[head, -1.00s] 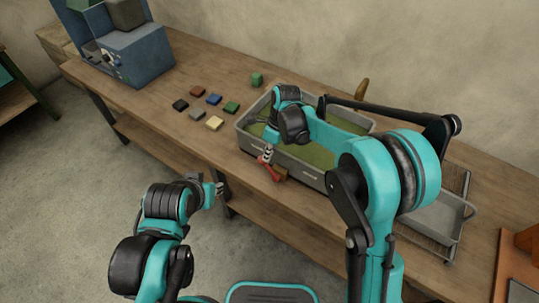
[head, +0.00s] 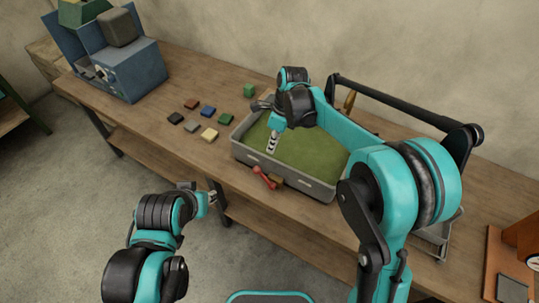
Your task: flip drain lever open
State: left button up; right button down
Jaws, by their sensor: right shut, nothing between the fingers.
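The red drain lever (head: 264,178) is on the outer front wall of a grey tub (head: 310,187), near its left part. It slants down to the right, beside a small brown block (head: 277,181). The tub holds flat green contents (head: 310,148). My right gripper (head: 271,146) points down over the green contents, just inside the front wall. It is shut and empty, apart from the lever. My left gripper (head: 212,197) hangs in front of the table edge, away from the tub; its fingers are too small to read.
Several small coloured blocks (head: 208,134) lie left of the tub, and a green cube (head: 249,90) stands behind it. A blue machine (head: 130,70) stands at the far left. A wire rack (head: 432,243) and an orange-brown board (head: 507,265) are at the right. My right arm crosses over the tub's right side.

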jog(key=v, duration=0.2)
jog(key=shift+a+r, duration=0.25)
jog(key=shift+r, duration=0.2)
jog(key=s+d+r+n+t+b, duration=0.2)
jog(key=s+d+n+t+b, duration=0.2)
jog(key=s+d+n, duration=0.6)
jog(key=s+d+f+n+t+h+b, duration=0.1)
jog(key=s+d+f+n+t, duration=0.1)
jog(key=s+d+f+n, duration=0.1)
jog(key=s+d+f+n+t+h+b, duration=0.1)
jog(key=s+d+f+n, duration=0.2)
jog(key=s+d+n, duration=0.2)
jog(key=s+n, duration=0.3)
jog(key=n, duration=0.1)
jog(key=shift+f+t+b, duration=0.3)
jog(key=shift+t, duration=0.1)
